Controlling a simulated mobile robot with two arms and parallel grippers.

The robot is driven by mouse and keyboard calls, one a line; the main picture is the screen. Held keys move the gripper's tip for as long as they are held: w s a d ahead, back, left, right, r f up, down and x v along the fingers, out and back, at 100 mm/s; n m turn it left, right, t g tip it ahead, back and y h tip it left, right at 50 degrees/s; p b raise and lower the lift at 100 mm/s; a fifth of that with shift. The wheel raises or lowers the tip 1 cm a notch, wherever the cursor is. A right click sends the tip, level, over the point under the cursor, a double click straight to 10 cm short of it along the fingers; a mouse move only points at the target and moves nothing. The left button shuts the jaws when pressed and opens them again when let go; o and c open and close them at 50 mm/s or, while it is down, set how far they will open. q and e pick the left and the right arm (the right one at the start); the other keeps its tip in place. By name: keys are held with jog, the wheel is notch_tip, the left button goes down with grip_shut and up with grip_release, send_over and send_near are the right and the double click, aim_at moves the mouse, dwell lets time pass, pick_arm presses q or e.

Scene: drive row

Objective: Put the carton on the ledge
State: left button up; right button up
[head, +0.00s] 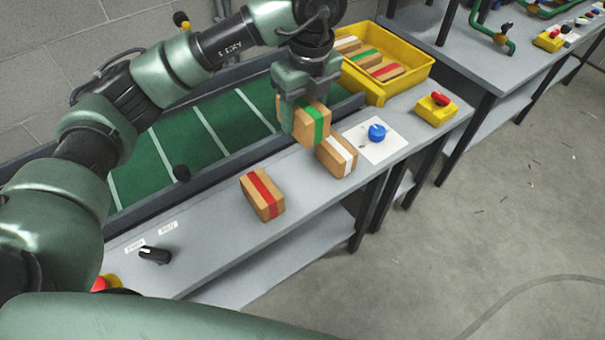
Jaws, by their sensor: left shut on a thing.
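My left gripper (305,108) points down and is shut on a carton with a green stripe (316,124). It holds this carton at the inner side of the grey ledge (215,225), just behind a white-striped carton. I cannot tell whether the held carton touches the ledge. The white-striped carton (337,156) and a red-striped carton (262,195) stand on the ledge. My right gripper is out of view.
A green conveyor belt (215,125) runs behind the ledge. A yellow crate (378,93) holds several striped cartons. A blue knob (377,132), a yellow box with a red button (436,107) and a black knob (155,255) occupy the ledge. Bare ledge lies left of the red-striped carton.

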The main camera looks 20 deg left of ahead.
pick_arm(q)
send_over(301, 179)
jog(key=f, duration=1.2)
jog(key=shift+s+d+f, duration=0.15)
jog(key=shift+d+f, duration=0.05)
jog(key=shift+f, duration=0.05)
notch_tip(301, 179, down, 5)
jog(key=shift+f+p, duration=0.1)
jog(key=shift+p, duration=0.2)
jog(key=shift+f, duration=0.1)
jog(key=shift+f, duration=0.15)
jog(key=o, duration=1.6)
